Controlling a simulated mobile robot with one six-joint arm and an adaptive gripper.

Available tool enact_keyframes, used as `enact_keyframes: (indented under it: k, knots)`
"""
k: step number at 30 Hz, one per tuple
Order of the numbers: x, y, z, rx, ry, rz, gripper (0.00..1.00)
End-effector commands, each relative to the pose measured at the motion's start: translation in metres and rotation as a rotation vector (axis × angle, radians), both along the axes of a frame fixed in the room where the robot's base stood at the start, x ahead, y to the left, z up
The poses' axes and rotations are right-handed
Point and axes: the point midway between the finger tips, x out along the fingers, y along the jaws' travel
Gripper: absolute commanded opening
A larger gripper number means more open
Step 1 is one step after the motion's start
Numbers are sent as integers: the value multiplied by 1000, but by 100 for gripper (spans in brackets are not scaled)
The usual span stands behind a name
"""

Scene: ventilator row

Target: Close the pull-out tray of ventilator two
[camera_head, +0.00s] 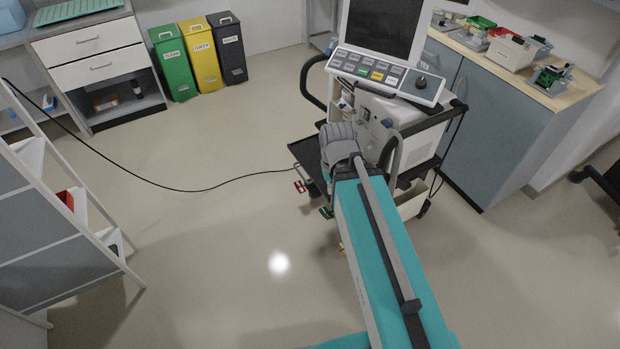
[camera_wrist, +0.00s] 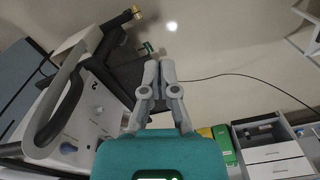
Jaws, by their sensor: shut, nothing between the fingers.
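One ventilator (camera_head: 398,108) on a dark wheeled cart stands right of centre in the head view; no number is readable on it. A dark flat tray (camera_head: 303,152) sticks out low at the cart's left side. A dark panel (camera_wrist: 122,72), which looks like this tray, lies left of the fingers in the wrist view. My gripper (camera_wrist: 159,66) is shut and empty, its two fingertips together beside the panel's edge. I cannot tell whether they touch it. In the head view my arm hides the fingers and part of the cart.
A black cable (camera_head: 190,190) runs across the floor to the cart. Green (camera_head: 172,62), yellow (camera_head: 202,55) and black (camera_head: 228,48) bins stand at the back. A grey cabinet (camera_head: 510,130) is right of the cart. A white shelf rack (camera_head: 60,215) stands left. Floor between is clear.

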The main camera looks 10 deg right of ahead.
Motion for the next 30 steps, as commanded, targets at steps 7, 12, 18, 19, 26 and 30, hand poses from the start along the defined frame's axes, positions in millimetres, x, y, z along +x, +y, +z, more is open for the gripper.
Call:
enact_keyframes:
  k: [7, 12, 18, 19, 26, 30]
  knots:
    - [0, 0, 0, 0, 0, 0, 0]
    - [0, 0, 0, 0, 0, 1, 0]
    - [7, 0, -10, -16, -1, 41, 0]
    - [10, 0, -13, -22, -1, 55, 0]
    - [38, 2, -47, -97, 1, 234, 0]
    - [62, 3, -74, -164, 12, 393, 0]
